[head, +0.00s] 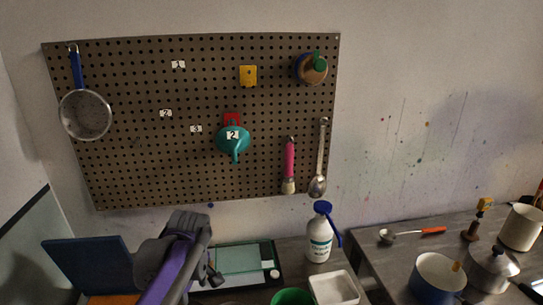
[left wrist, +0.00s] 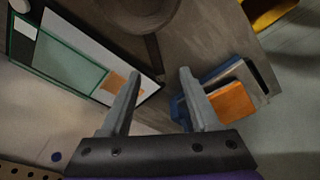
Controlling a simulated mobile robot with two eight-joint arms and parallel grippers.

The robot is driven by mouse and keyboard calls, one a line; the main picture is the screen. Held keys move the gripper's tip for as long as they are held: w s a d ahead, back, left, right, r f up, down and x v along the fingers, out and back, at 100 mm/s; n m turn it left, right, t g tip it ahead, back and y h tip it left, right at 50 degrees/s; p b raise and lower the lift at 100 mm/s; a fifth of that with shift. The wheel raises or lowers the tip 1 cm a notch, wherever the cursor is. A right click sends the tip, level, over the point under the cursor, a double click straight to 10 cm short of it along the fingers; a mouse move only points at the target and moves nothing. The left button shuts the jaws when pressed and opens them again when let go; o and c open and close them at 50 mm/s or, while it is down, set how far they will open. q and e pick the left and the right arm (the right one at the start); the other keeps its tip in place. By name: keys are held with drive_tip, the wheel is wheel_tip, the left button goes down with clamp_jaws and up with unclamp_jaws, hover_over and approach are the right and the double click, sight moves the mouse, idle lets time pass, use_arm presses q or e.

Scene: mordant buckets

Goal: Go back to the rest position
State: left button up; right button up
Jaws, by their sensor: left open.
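My left gripper (head: 184,232) rises from the bottom left of the head view, in front of the bench and below the pegboard. In the left wrist view its two fingers (left wrist: 161,74) stand apart with nothing between them; the gripper is open and empty. A dark tray with a green sheet (left wrist: 68,62) lies beyond the left finger, and a blue and orange stack (left wrist: 232,98) lies behind the right finger. I cannot tell the exact gap to either. My right gripper shows in neither view.
The pegboard (head: 120,180) holds a strainer (head: 86,114), a teal funnel (head: 233,143) and other tools. On the bench are the tray (head: 240,260), a blue panel (head: 88,265), a white bottle (head: 319,235), a green bowl (head: 291,297) and a white tub (head: 335,288). Pots (head: 437,275) stand right.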

use_arm(q)
drive_tip(key=s+d+f+m+t, duration=0.1)
drive_tip(key=s+f+m, duration=0.1)
drive_tip(key=s+m, duration=0.2)
drive_tip(key=s+d+f+m+t+h, duration=0.1)
drive_tip(key=s+d+f+m+t, duration=0.1)
drive_tip(key=s, duration=0.6)
drive_tip(key=s+d+f+m+t, duration=0.1)
drive_tip(key=s+d+f+m, duration=0.1)
drive_tip(key=s+f+m, duration=0.2)
drive_tip(key=s+m, duration=0.2)
drive_tip(key=s, duration=0.1)
drive_tip(key=shift+h, duration=0.4)
